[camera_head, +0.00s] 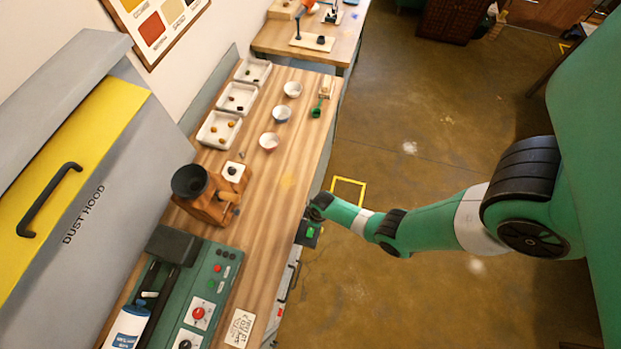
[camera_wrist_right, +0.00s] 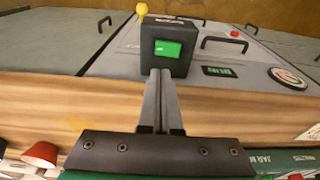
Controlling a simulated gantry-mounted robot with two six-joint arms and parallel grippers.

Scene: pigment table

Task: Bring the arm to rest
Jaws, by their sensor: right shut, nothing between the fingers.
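My right arm comes in from the right in the head view, over the floor beside the bench. My right gripper (camera_wrist_right: 160,78) is shut and empty in the right wrist view. Its fingertips line up with a black box with a green square face (camera_wrist_right: 165,48) and overlap it in the picture; I cannot tell whether they touch. In the head view that box (camera_head: 308,233) shows just below my wrist at the bench's right edge, and the fingers are hard to make out. My left gripper is not in view.
The wooden bench (camera_head: 266,190) holds white trays (camera_head: 218,130), small bowls (camera_head: 269,142), a wooden grinder (camera_head: 212,196) and a green machine (camera_head: 205,300). A grey dust hood (camera_head: 110,220) stands left. A yellow frame (camera_head: 348,184) marks the floor beside the bench. The floor (camera_head: 420,130) beyond is clear.

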